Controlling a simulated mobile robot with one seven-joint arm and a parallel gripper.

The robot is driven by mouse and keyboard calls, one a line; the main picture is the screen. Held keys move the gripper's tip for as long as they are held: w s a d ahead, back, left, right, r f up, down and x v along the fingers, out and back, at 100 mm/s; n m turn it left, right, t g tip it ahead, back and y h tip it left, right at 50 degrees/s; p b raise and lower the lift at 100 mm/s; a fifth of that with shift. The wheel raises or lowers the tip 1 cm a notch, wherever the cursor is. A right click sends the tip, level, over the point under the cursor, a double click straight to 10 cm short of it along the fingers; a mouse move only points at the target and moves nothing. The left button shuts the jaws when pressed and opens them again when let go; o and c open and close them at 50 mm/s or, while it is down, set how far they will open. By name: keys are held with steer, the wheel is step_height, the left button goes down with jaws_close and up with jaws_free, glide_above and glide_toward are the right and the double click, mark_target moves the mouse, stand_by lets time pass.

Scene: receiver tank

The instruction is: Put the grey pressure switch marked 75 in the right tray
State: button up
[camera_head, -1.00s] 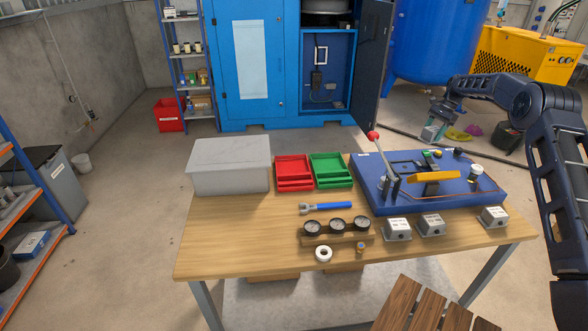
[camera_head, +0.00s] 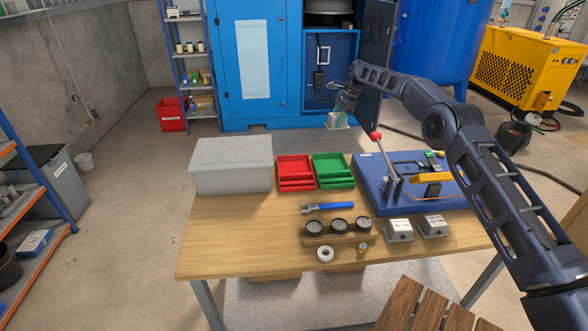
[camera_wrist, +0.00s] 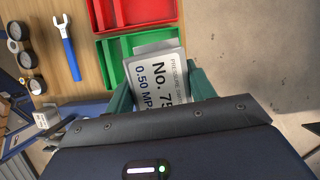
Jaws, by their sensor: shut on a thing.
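My gripper (camera_head: 343,104) is shut on a grey pressure switch (camera_head: 338,121), held in the air. In the head view it appears above and behind the trays. In the wrist view the switch (camera_wrist: 158,80) shows a plate reading "No. 75" and "0.50 MP", between my greenish fingers (camera_wrist: 160,92). The right tray is green (camera_head: 350,183); it stands on the table and looks empty. In the wrist view the green tray (camera_wrist: 108,72) is partly hidden behind the held switch.
The red tray (camera_head: 282,166) stands left of the green one, beside a grey box (camera_head: 232,172). A blue board with an upright red-knobbed lever (camera_head: 384,155) stands to the right. Two grey switches (camera_head: 398,230), gauges (camera_head: 339,226) and a wrench (camera_head: 328,206) lie in front.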

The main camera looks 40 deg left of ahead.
steer(key=r+m, duration=0.1)
steer(key=r, duration=0.1)
glide_above(290, 167)
steer(key=w+d, duration=0.1)
steer(key=d, duration=0.1)
steer(key=f, duration=2)
steer(key=shift+a, duration=0.25)
steer(key=shift+f, duration=0.2)
steer(key=o, duration=1.3)
steer(key=v, duration=1.2)
steer(key=shift+d, duration=0.2)
